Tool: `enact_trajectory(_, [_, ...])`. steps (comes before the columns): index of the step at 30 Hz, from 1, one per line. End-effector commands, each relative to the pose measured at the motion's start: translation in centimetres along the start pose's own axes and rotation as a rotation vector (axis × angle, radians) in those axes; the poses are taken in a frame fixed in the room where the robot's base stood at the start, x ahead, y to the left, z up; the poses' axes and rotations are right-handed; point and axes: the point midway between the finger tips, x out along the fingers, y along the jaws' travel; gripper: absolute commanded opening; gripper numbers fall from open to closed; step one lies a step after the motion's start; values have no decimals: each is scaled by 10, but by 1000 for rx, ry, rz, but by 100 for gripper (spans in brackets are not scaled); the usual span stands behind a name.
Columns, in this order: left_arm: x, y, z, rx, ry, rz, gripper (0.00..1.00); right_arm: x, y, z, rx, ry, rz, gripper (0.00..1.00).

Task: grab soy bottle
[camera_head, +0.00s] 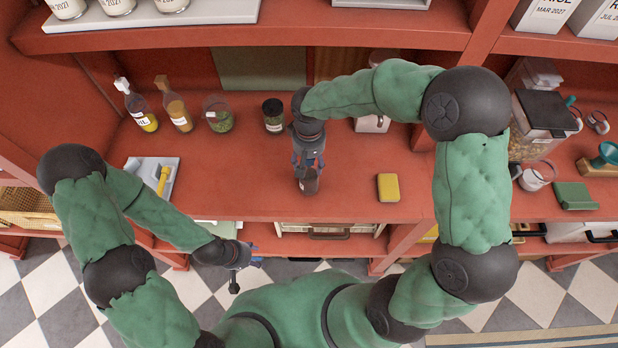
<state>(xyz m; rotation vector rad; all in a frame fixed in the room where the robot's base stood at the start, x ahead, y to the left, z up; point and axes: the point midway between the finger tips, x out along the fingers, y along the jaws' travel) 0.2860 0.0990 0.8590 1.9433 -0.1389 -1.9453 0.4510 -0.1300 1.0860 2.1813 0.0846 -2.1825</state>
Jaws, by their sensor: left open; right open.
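A small dark bottle (310,186) stands on the red counter near its front edge, in the middle of the view. It looks like the soy bottle, but no label on it can be read. My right gripper (308,168) is open and reaches down right at this bottle from behind. Its fingers overlap the bottle's upper part, and I cannot tell whether they touch it. My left gripper (246,264) is open and empty, low in front of the counter's edge, apart from the bottle.
An oil bottle (143,112), an amber bottle (177,112), a jar of green contents (219,120) and a dark-lidded jar (273,117) stand at the back left. A yellow sponge (388,188) lies right of the dark bottle. A shelf (330,24) overhangs the back.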

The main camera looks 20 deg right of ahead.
Motion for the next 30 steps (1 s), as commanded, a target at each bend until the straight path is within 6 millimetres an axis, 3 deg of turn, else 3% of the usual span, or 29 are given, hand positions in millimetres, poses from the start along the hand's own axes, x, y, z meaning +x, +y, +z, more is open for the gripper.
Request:
enact_trajectory(4, [1, 0, 0, 0, 0, 0, 55, 10, 0, 0, 0, 0, 0, 60])
enact_trajectory(11, [0, 0, 0, 0, 0, 0, 55, 11, 0, 0, 0, 1, 0, 60])
enact_trajectory(15, [0, 0, 0, 0, 0, 0, 55, 11, 0, 0, 0, 1, 0, 21])
enact_trajectory(17, [0, 0, 0, 0, 0, 0, 55, 11, 0, 0, 0, 1, 0, 4])
enact_trajectory(18, [0, 0, 0, 0, 0, 0, 55, 11, 0, 0, 0, 1, 0, 0])
enact_trajectory(30, [0, 0, 0, 0, 0, 0, 55, 6, 0, -1, 1, 3, 0, 0])
